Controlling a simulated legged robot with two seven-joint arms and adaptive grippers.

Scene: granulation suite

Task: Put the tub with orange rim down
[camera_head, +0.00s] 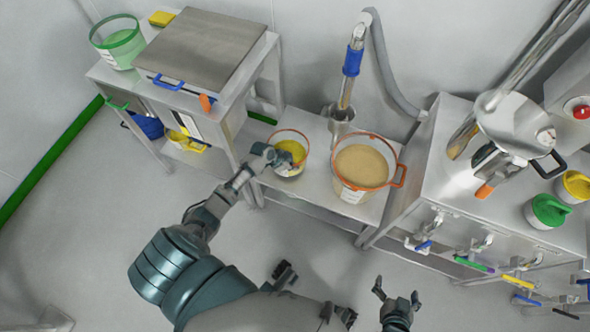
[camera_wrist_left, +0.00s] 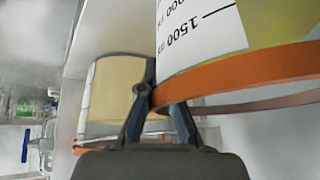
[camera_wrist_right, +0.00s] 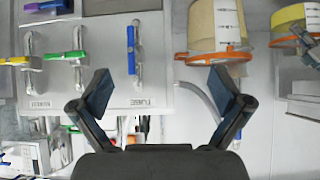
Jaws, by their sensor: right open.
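A clear tub with an orange rim and yellow contents (camera_head: 299,147) is at the low steel bench, left of a larger orange-rimmed tub of beige powder (camera_head: 361,167). My left gripper (camera_head: 270,156) is shut on the yellow tub's rim. In the left wrist view, the fingers (camera_wrist_left: 160,112) meet at its orange rim (camera_wrist_left: 240,92), and its white scale label faces the camera. I cannot tell whether its base touches the bench. The yellow tub also shows in the right wrist view (camera_wrist_right: 292,16). My right gripper (camera_head: 398,298) is open and empty, away from the bench.
A steel suction lance with a blue grip (camera_head: 352,62) stands behind the tubs. A steel cabinet (camera_head: 455,180) with valves is on the right. A higher table (camera_head: 150,84) with a green tub (camera_head: 120,42) is on the left.

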